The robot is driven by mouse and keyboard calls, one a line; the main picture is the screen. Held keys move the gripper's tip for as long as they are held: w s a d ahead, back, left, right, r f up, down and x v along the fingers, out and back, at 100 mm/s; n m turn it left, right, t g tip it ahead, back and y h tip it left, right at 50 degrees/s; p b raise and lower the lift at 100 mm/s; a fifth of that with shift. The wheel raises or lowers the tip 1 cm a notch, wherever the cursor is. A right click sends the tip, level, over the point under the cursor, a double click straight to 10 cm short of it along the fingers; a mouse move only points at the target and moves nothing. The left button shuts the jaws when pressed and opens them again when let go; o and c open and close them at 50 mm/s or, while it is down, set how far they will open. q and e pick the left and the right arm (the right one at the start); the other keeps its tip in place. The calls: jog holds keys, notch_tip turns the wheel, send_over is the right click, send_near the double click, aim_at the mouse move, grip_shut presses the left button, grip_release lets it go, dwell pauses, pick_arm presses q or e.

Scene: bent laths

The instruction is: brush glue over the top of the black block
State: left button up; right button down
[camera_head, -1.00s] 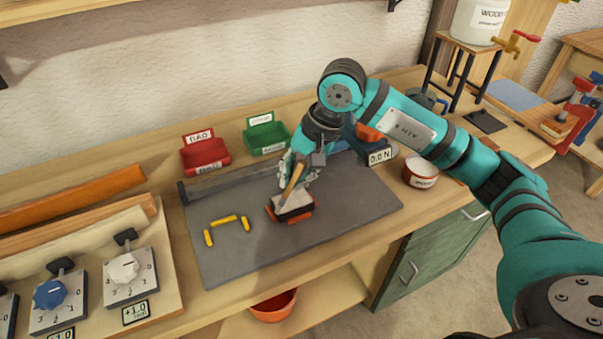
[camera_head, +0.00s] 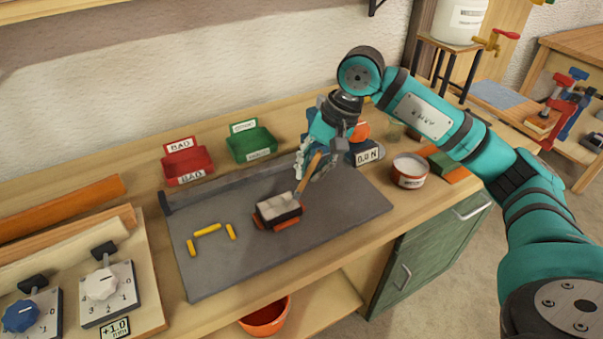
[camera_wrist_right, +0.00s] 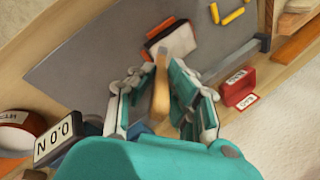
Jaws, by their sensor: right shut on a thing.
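The black block (camera_head: 275,220) sits on an orange-red piece on the grey mat. Its top (camera_head: 278,205) is covered with a whitish layer, and the block also shows in the right wrist view (camera_wrist_right: 170,40). My right gripper (camera_head: 312,170) is shut on the wooden handle of a brush (camera_head: 307,180), right of and above the block. The brush handle (camera_wrist_right: 161,90) stands between the fingers in the right wrist view. The brush tip is near the block's right edge; I cannot tell whether it touches. My left gripper is not in view.
A white-topped red tub (camera_head: 409,171) stands right of the mat (camera_head: 345,205). Red (camera_head: 188,165) and green (camera_head: 252,145) bins stand behind the mat. Yellow pieces (camera_head: 207,230) lie left of the block.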

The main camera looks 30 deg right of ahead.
jog(key=shift+d, duration=0.55)
jog(key=shift+r+p, duration=1.8)
jog(key=shift+r, duration=1.25)
jog(key=shift+r, duration=0.1)
jog(key=shift+r+p, duration=0.75)
jog(key=shift+r, duration=0.65)
